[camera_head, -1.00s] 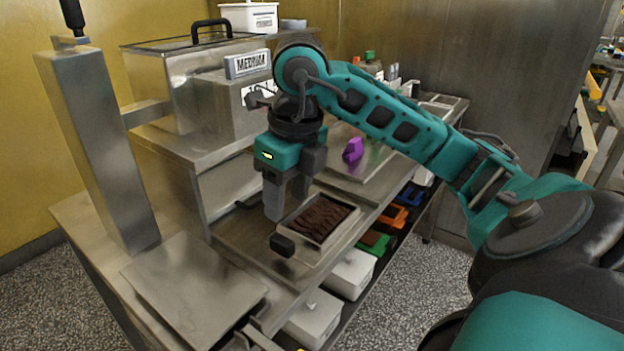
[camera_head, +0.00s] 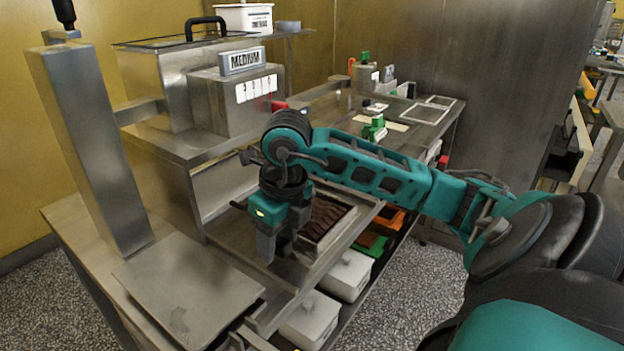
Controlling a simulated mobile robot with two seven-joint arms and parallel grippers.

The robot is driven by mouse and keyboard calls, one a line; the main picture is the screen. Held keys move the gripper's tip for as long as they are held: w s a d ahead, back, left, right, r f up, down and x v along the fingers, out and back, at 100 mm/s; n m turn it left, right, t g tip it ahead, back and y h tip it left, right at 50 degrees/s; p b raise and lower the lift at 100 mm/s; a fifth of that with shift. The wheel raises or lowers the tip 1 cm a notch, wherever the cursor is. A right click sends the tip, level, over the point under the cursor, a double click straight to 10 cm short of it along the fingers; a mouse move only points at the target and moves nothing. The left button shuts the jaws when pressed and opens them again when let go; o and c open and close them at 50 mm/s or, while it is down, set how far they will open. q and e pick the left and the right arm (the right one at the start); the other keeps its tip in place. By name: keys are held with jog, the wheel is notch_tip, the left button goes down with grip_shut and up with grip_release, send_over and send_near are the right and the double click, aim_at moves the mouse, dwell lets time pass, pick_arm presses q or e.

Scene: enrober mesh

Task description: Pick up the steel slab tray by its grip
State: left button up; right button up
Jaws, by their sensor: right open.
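The steel slab tray (camera_head: 337,236) sits on the steel bench and holds a dark brown ridged slab (camera_head: 325,217). My right gripper (camera_head: 277,249) points down at the tray's near left end, with its jaws apart. The gripper covers the tray's black grip and part of its left side. I cannot tell whether the grip is between the fingers or whether they touch it. My left gripper is not in view.
A steel box machine with a MEDIUM sign (camera_head: 241,61) stands behind left. A steel post (camera_head: 92,150) and a flat steel plate (camera_head: 188,288) are at the left. White lidded tubs (camera_head: 309,318) and coloured bins sit below the bench's right edge.

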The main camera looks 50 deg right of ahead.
jog(key=shift+c, duration=0.3)
jog(key=c, duration=0.9)
jog(key=shift+r, duration=0.1)
grip_shut()
